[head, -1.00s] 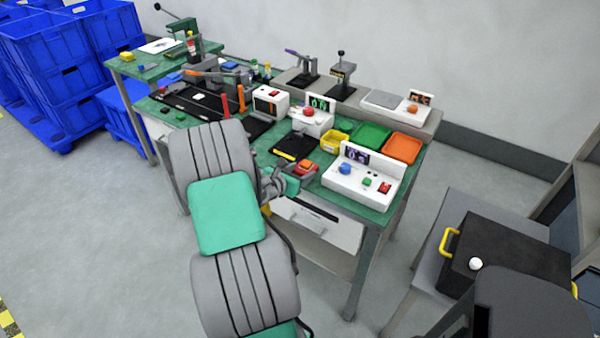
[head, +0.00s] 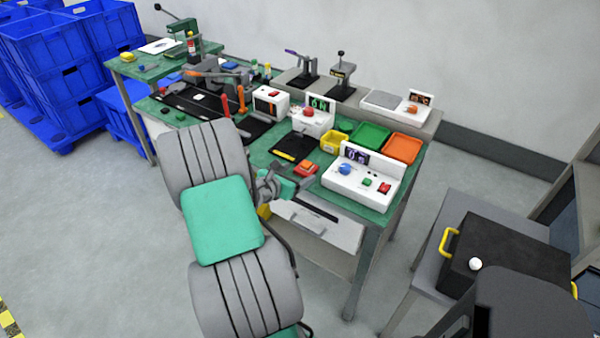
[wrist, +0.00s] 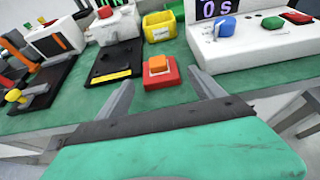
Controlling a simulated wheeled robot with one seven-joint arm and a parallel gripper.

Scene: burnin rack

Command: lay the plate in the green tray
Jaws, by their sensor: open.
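The green tray (head: 370,137) stands at the back right of the bench, between a yellow bin and an orange tray. I see nothing clearly lying in it. I cannot tell for sure which item is the plate. A flat black piece with a yellow strip (head: 296,147) lies on the green bench top, left of the yellow bin; it also shows in the wrist view (wrist: 112,62). My gripper (wrist: 162,94) is open and empty at the bench's front edge, its fingers apart on either side of a red base with an orange block (wrist: 160,74).
A yellow bin (head: 333,142) and an orange tray (head: 402,148) flank the green tray. A white control box with knobs (head: 362,178) stands to the right in front of them. A white box with a red button (head: 312,117) stands behind the black piece.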

